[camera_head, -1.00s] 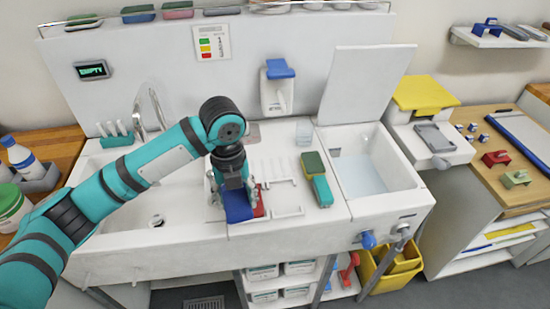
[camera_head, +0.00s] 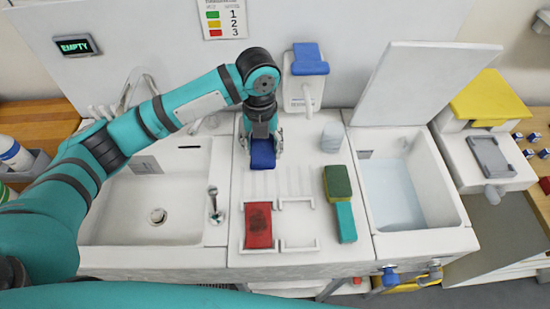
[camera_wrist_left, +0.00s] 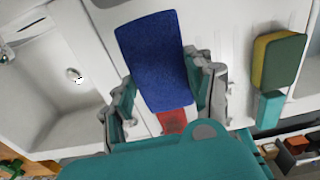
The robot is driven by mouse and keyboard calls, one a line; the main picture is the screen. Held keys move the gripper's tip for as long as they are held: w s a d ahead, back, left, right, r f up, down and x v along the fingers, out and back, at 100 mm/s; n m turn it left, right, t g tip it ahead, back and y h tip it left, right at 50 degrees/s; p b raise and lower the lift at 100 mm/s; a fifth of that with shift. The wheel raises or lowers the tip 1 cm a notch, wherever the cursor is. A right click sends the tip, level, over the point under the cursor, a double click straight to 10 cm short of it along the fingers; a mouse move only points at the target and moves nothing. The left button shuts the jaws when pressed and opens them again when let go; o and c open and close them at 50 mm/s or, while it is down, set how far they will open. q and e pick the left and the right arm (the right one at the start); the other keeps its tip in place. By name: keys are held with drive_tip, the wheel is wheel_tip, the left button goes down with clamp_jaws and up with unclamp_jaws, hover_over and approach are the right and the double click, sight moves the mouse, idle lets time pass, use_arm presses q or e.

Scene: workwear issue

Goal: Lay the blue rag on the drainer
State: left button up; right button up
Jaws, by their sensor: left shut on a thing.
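The blue rag (camera_head: 262,158) is a folded flat pad, held in my left gripper (camera_head: 262,140). In the left wrist view the rag (camera_wrist_left: 155,62) stretches out between the two fingers, which are shut on it. The drainer (camera_head: 290,182) is the white ribbed surface right of the sink. My left gripper is over its back part; I cannot tell whether the rag touches the surface. My right gripper is not in view.
A red rag (camera_head: 258,224) lies in a white frame at the drainer's front, beside an empty frame (camera_head: 298,224). A clear cup (camera_head: 331,138) stands behind. The ribbed middle is clear.

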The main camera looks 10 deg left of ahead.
sight(262, 150)
use_arm(q)
drive_tip(key=shift+s+f, duration=0.2)
drive_tip(key=shift+f, duration=0.95)
drive_tip(key=shift+w+f, duration=0.1)
drive_tip(key=shift+f, duration=0.25)
wheel_tip(262, 150, down, 4)
drive_tip(key=shift+w+r+p, duration=0.1)
drive_tip(key=shift+r+p, duration=0.05)
drive_tip(key=shift+p, duration=0.45)
drive_tip(key=o, duration=1.1)
drive_tip(key=shift+o, duration=0.2)
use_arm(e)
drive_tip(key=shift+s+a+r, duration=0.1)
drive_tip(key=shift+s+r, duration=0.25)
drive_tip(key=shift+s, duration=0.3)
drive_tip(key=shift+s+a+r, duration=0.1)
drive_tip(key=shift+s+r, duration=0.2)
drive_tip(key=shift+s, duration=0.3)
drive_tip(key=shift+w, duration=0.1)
